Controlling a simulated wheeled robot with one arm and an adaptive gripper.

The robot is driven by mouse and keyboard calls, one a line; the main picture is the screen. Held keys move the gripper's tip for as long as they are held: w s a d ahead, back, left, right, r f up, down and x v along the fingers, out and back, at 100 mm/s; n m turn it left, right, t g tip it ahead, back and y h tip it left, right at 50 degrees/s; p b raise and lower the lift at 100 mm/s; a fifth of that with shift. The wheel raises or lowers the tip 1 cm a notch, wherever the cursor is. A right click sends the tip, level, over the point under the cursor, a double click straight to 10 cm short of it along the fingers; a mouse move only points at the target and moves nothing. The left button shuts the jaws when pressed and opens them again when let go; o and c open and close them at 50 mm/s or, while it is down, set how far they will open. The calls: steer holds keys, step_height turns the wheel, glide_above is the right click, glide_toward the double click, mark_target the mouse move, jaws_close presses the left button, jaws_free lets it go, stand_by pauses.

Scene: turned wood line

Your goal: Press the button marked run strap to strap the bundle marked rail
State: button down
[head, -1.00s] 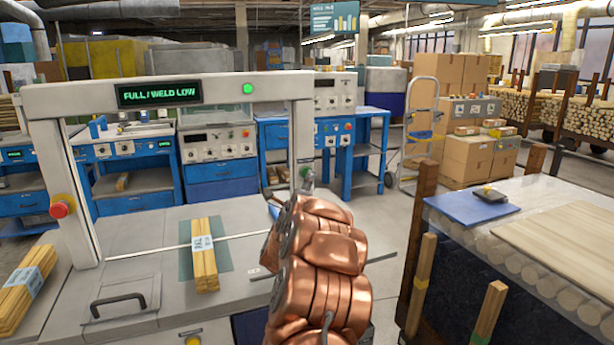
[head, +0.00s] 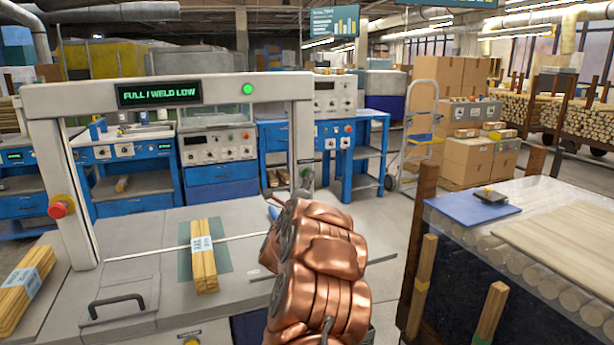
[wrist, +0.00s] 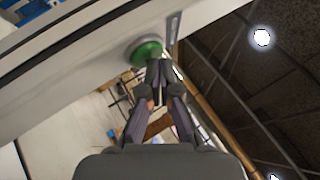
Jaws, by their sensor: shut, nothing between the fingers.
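In the head view a strapping machine arch (head: 165,92) stands over a grey table with a display reading "FULL / WELD LOW". A bundle of wooden strips (head: 203,262) lies under the arch; its white label is too small to read. A green button (wrist: 146,52) shows on a pale post in the wrist view. The closed fingertips of my gripper (wrist: 160,70) overlap its edge in that view; I cannot tell whether they touch it. In the head view my copper arm hides most of my gripper. The button's marking cannot be read.
A red stop button (head: 61,206) is on the arch's left post, and a green lamp (head: 247,89) on its crossbar. A second labelled bundle (head: 24,288) lies at the left. A wooden-posted stand with a blue mat (head: 474,205) is at the right.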

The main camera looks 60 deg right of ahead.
steer(key=shift+w+d, duration=0.1)
steer(key=shift+w, duration=0.05)
steer(key=shift+b, duration=0.3)
stand_by(0.3)
steer(key=shift+s+a+b, duration=0.45)
steer(key=shift+s+b, duration=0.2)
steer(key=shift+s+a+b, duration=0.45)
steer(key=shift+s+b, duration=0.15)
steer(key=shift+s, duration=0.1)
steer(key=shift+s+a+b, duration=0.45)
steer(key=shift+s+b, duration=0.15)
steer(key=shift+s, duration=0.1)
steer(key=shift+s+a+b, duration=0.45)
steer(key=shift+s+b, duration=0.15)
steer(key=shift+s, duration=0.1)
